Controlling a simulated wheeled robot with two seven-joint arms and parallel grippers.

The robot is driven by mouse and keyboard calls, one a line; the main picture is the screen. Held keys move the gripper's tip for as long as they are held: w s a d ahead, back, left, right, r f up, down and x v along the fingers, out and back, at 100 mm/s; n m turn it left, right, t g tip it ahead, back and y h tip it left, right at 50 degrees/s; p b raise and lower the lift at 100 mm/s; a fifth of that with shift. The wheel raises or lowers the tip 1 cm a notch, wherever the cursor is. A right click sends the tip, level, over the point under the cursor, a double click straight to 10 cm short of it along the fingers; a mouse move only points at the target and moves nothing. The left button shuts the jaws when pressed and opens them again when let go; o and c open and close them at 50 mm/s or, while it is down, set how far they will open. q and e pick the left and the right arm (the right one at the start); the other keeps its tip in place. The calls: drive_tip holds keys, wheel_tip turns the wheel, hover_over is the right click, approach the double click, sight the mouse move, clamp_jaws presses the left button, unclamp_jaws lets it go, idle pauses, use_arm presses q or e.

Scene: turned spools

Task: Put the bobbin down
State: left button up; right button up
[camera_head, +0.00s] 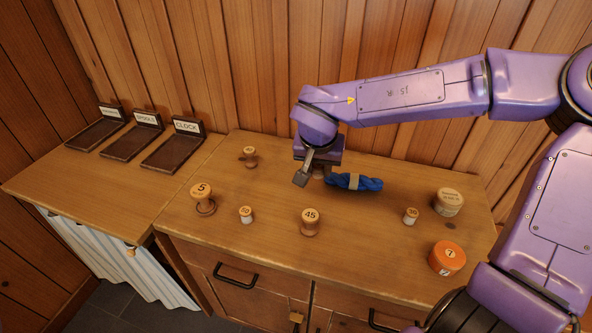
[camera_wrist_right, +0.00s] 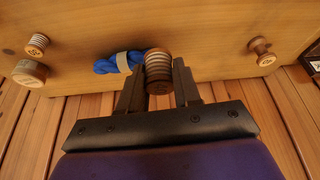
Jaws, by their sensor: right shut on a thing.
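My right gripper (camera_head: 312,172) is at the back middle of the wooden worktop (camera_head: 270,265), pointing down. In the right wrist view, the gripper (camera_wrist_right: 158,88) is shut on a ribbed wooden bobbin (camera_wrist_right: 157,62) held between its two fingers. In the head view the bobbin is mostly hidden behind the fingers. I cannot tell whether its base touches the worktop. A blue skein (camera_head: 368,183) with a tan band lies close to the right of the gripper; it also shows beside the bobbin in the wrist view (camera_wrist_right: 108,66). My left gripper is not in view.
Standing spools include one marked 5 (camera_head: 201,191), one marked 45 (camera_head: 310,217), two small white ones (camera_head: 246,215) (camera_head: 410,217) and a back-left one (camera_head: 250,157). A round tin (camera_head: 448,204) and orange tub (camera_head: 446,260) stand right. Dark labelled trays (camera_head: 172,154) sit left.

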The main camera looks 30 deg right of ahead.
drive_tip(key=shift+s+a+r+n, duration=0.1)
drive_tip(key=shift+s+r+n, duration=0.1)
drive_tip(key=shift+n, duration=0.1)
drive_tip(key=shift+w, duration=0.25)
drive_tip(key=shift+n, duration=0.3)
drive_tip(key=w+d+f, duration=0.1)
drive_tip(key=w+f, duration=0.2)
drive_tip(key=w, duration=0.1)
drive_tip(key=w+d+f, duration=0.2)
drive_tip(key=w+f, duration=0.1)
drive_tip(key=w, duration=0.1)
drive_tip(key=w+d+f+p, duration=0.1)
drive_tip(key=w+f, duration=0.2)
drive_tip(key=w, duration=0.1)
drive_tip(key=shift+w+d+f, duration=0.3)
drive_tip(key=shift+d+f, duration=0.05)
drive_tip(key=shift+f, duration=0.05)
wheel_tip(320, 180, down, 3)
drive_tip(key=shift+w+r, duration=0.1)
drive_tip(key=shift+d+f, duration=0.1)
drive_tip(key=shift+f, duration=0.1)
drive_tip(key=shift+f, duration=0.1)
drive_tip(key=o, duration=1)
